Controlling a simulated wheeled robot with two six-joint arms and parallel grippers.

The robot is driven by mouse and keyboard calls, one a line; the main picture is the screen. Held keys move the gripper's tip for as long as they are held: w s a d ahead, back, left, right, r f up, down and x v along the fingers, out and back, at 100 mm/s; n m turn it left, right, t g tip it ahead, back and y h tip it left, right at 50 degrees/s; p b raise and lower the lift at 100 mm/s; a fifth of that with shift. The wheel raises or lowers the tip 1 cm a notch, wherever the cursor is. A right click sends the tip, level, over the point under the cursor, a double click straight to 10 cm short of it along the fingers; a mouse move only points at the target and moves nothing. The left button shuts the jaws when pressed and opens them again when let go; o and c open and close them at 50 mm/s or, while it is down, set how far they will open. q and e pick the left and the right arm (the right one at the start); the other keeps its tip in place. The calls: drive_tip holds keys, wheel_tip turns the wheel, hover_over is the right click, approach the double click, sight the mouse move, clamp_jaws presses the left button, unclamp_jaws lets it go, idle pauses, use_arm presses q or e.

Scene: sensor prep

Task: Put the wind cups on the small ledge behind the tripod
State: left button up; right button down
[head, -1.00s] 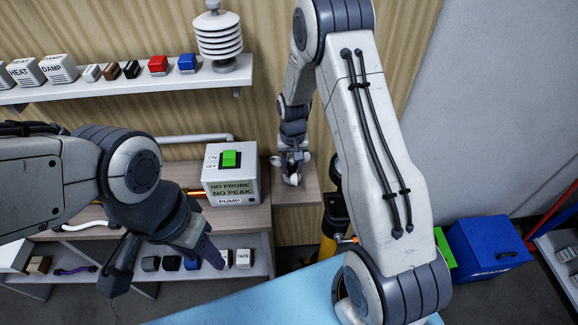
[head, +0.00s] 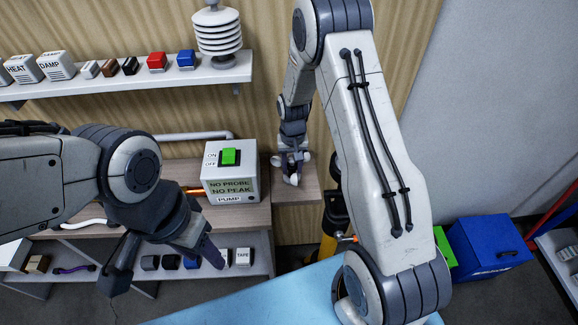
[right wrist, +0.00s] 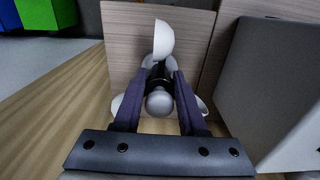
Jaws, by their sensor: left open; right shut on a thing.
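The white wind cups (right wrist: 162,38) are between the fingers of my right gripper (right wrist: 160,85) in the right wrist view. My right gripper is shut on them by their dark hub. In the head view my right gripper (head: 291,165) holds the cups (head: 292,179) at the small wooden ledge (head: 311,188); whether they touch it I cannot tell. The ledge also shows in the right wrist view (right wrist: 120,50). The yellow and black tripod (head: 329,245) is partly hidden behind my right arm. My left gripper (head: 160,270) is open and empty, in front of the lower shelf.
The pump box (head: 230,184) with a green switch stands left of the ledge. The upper wall shelf (head: 120,88) bears small blocks and a white ribbed shield (head: 218,35). A blue box (head: 487,250) stands on the floor at right. A light blue surface (head: 250,303) is in front.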

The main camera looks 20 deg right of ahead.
drive_tip(key=shift+c, duration=1.9)
unclamp_jaws()
drive_tip(key=o, duration=0.4)
drive_tip(key=shift+r, duration=0.1)
drive_tip(key=shift+s+r+p, duration=0.1)
drive_tip(key=shift+r+p, duration=0.6)
drive_tip(key=shift+r, duration=0.05)
drive_tip(key=shift+r+p, duration=2)
drive_tip(key=shift+r, duration=0.65)
